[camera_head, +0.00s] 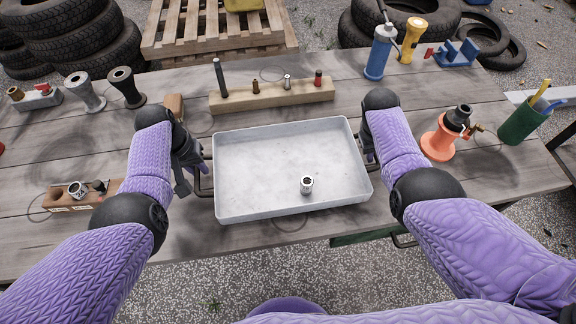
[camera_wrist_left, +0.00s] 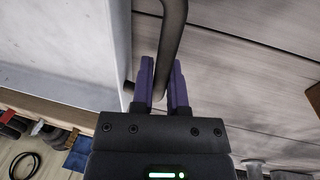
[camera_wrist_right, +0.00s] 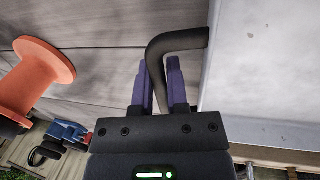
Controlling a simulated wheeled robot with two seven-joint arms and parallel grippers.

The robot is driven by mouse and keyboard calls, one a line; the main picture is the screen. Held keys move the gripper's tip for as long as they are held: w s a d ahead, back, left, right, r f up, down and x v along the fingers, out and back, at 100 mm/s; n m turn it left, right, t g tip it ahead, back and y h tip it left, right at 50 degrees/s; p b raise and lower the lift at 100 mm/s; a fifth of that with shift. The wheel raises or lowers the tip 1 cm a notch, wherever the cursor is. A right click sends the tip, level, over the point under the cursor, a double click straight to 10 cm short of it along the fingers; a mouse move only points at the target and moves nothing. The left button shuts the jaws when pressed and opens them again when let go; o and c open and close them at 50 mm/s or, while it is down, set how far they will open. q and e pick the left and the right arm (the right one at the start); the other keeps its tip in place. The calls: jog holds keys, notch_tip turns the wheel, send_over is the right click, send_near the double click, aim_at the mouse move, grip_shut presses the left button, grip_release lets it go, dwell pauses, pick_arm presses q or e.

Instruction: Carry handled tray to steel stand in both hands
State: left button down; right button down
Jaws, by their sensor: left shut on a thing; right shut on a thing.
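The handled tray (camera_head: 270,160) is a pale grey shallow rectangular tray over the wooden table, with a small metal fitting (camera_head: 306,185) standing inside it towards the front right. My left gripper (camera_head: 197,172) is at the tray's left side. In the left wrist view its fingers (camera_wrist_left: 162,85) are shut on the dark bar handle (camera_wrist_left: 173,40). My right gripper (camera_head: 368,150) is at the tray's right side. In the right wrist view its fingers (camera_wrist_right: 158,85) are shut on the other handle (camera_wrist_right: 180,40). I cannot identify the steel stand in these views.
A wooden block with pegs (camera_head: 270,97) lies just behind the tray. An orange spool-shaped piece (camera_head: 440,140) and a green cup (camera_head: 522,122) stand at right. A smaller block with fittings (camera_head: 72,198) is at left. Gravel ground (camera_head: 290,262) shows before the table.

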dwell(0.4)
